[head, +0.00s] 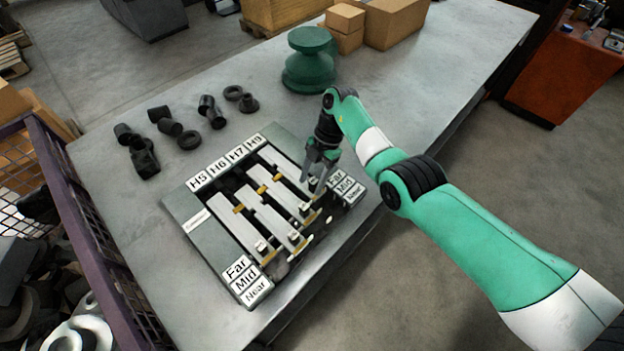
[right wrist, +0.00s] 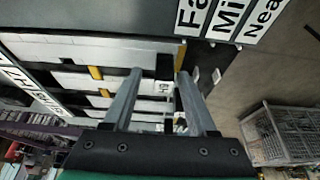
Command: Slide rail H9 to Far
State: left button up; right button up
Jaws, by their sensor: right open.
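The slide board (head: 196,222) lies on the grey bench with four pale rails side by side, labelled H5, H6, H7 and H9. Rail H9 (head: 281,161) is the rightmost in the head view and the topmost pale bar in the right wrist view (right wrist: 90,50). My right gripper (head: 315,181) is open, pointing down at the handle end of H9, by the Far, Mid and Near labels (head: 345,186). Its fingers (right wrist: 158,76) straddle a small pale block (right wrist: 162,88) in the wrist view; I cannot tell whether they touch it. My left gripper is not in view.
Several dark pipe fittings (head: 165,122) lie behind the board. A green round-based part (head: 309,65) and cardboard boxes (head: 392,22) stand at the back of the bench. A mesh bin (head: 75,225) borders the left edge.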

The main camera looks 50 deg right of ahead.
jog(key=p+v, duration=0.1)
jog(key=v, duration=1)
jog(key=shift+r, duration=0.15)
jog(key=shift+d, duration=0.1)
